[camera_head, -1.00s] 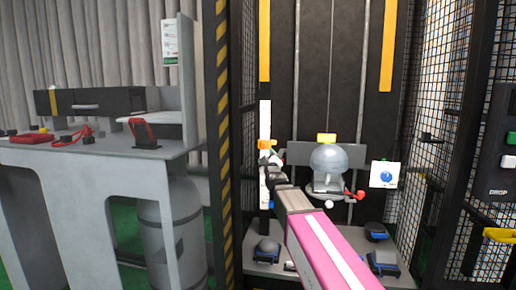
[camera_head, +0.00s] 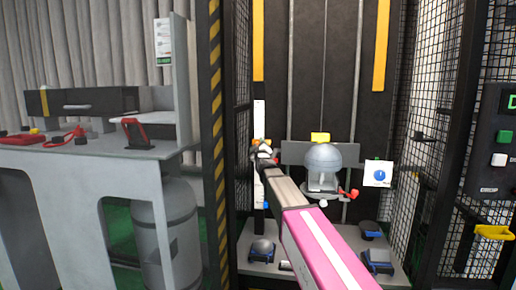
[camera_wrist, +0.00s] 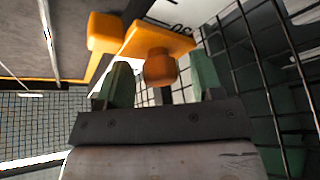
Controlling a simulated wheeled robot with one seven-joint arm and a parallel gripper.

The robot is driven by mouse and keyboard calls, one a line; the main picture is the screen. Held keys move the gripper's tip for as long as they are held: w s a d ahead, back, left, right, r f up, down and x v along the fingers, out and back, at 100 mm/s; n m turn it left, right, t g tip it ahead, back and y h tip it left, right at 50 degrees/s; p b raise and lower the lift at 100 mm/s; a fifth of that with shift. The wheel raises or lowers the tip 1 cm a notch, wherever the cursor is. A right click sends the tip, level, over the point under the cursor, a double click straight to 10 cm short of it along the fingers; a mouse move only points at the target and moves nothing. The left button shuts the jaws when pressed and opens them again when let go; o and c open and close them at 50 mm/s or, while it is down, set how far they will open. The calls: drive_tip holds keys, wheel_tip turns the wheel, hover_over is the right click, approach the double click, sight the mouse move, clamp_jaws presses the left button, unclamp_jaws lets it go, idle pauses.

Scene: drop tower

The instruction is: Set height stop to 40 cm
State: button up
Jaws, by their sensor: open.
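The orange height stop (camera_head: 256,142) sits on a white vertical scale strip (camera_head: 259,115) at the left of the tower. In the wrist view, the stop is an orange block (camera_wrist: 165,40) with a round knob (camera_wrist: 160,68) facing me. My gripper (camera_wrist: 160,85) is open, with one green finger on each side of the knob. I cannot tell whether the fingers touch it. Part of a number shows on the scale behind the stop, but I cannot read it surely. In the head view my gripper (camera_head: 263,152) is small and partly covers the stop's lower side.
A grey dome-shaped piece (camera_head: 323,158) hangs on the carriage right of my arm. A white panel with a blue dial (camera_head: 379,174) is beside it. Black mesh (camera_head: 438,130) closes the right side. A grey workbench (camera_head: 90,165) stands left of the striped post (camera_head: 216,150).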

clamp_jaws()
wheel_tip(320, 180, up, 10)
drive_tip(key=shift+r, duration=0.1)
idle(0.4)
unclamp_jaws()
drive_tip(key=shift+s, duration=0.1)
drive_tip(key=v, duration=1)
drive_tip(key=shift+s+f, duration=0.2)
drive_tip(key=shift+s, duration=0.1)
drive_tip(key=shift+d+f, duration=0.1)
drive_tip(key=shift+f, duration=0.05)
